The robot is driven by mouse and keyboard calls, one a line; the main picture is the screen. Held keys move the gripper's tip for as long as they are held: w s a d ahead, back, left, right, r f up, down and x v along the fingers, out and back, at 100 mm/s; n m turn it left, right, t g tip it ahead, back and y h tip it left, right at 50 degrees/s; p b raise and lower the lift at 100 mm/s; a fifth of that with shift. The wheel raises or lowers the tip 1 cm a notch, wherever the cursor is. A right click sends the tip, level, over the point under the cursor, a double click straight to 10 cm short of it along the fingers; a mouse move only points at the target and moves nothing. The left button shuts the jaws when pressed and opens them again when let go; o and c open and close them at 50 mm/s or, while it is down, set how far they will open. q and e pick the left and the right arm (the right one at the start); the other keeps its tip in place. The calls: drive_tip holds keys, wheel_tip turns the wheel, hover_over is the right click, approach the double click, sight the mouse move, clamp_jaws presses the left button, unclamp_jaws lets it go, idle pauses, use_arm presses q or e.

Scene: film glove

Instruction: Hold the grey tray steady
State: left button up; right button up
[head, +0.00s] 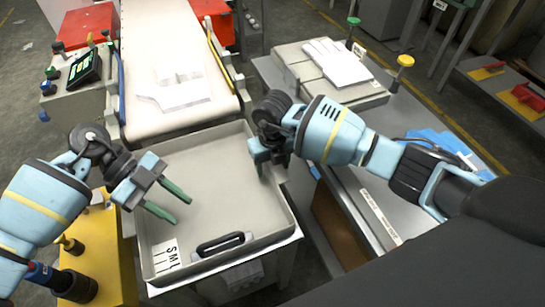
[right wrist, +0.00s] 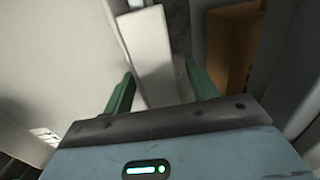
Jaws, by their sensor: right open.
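The grey tray (head: 215,190) is a shallow, empty-looking bin at the end of the conveyor. It has a black handle (head: 221,244) on its near side and a white size card (head: 166,257) at its near left corner. My left gripper (head: 182,211) is open, with its green fingers apart over the left part of the tray. My right gripper (head: 270,167) is at the tray's right wall. In the right wrist view its open fingers (right wrist: 160,88) stand on either side of a pale grey strip, which looks like the tray's rim; contact is unclear.
A white conveyor (head: 165,40) with white glove-like pieces (head: 180,90) lies beyond the tray. A metal table (head: 375,185) at right carries a grey case (head: 310,75) with white gloves (head: 338,62) and blue sheets (head: 440,145). A yellow stand (head: 105,245) is at left.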

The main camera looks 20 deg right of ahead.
drive_tip(key=shift+f, duration=0.15)
drive_tip(key=shift+c, duration=0.2)
clamp_jaws()
idle(0.3)
use_arm(q)
wheel_tip(320, 180, up, 8)
drive_tip(key=m+t+y, duration=0.7)
drive_tip(key=m+t, duration=0.1)
drive_tip(key=m, duration=1.6)
hover_over(211, 243)
drive_tip(key=s+m, duration=0.1)
drive_tip(key=s+m+t, duration=0.1)
drive_tip(key=m, duration=0.1)
drive_tip(key=shift+s+r+t, duration=0.2)
drive_tip(key=shift+t, duration=0.1)
drive_tip(key=shift+f, duration=0.1)
drive_tip(key=f, duration=0.4)
drive_tip(key=w+f, duration=0.1)
drive_tip(key=f, duration=0.2)
drive_tip(key=w+f, duration=0.1)
drive_tip(key=f, duration=0.3)
drive_tip(key=shift+w+f, duration=0.15)
drive_tip(key=shift+f, duration=0.2)
